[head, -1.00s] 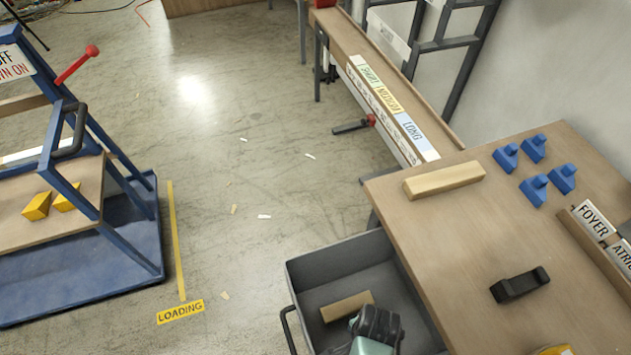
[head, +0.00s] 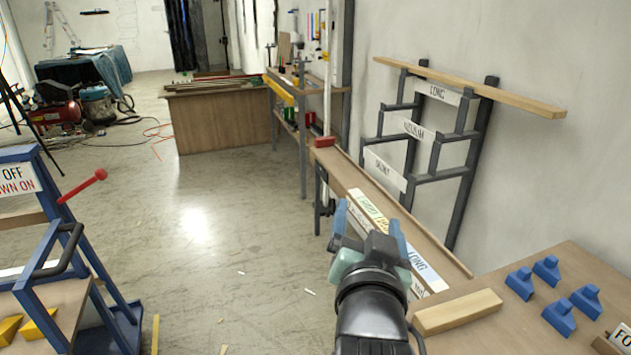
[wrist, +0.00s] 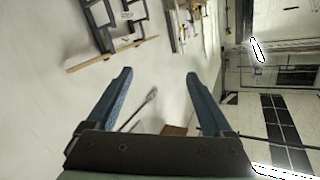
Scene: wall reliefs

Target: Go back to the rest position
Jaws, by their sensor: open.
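My gripper (head: 374,232) is in the middle of the head view, raised in front of the long narrow bench (head: 352,180) with the length labels. In the wrist view my gripper (wrist: 160,88) shows two blue fingers spread wide apart with nothing between them. It is open and empty. My dark forearm runs up from the bottom edge of the head view and covers part of the labelled bench. No object touches the fingers.
A wooden table (head: 540,325) at lower right holds a wood block (head: 457,311) and several blue knobbed pieces (head: 557,315). A wall rack (head: 435,135) has a long plank (head: 470,85) on top. A blue cart (head: 75,270) stands left. The middle floor (head: 225,220) is clear.

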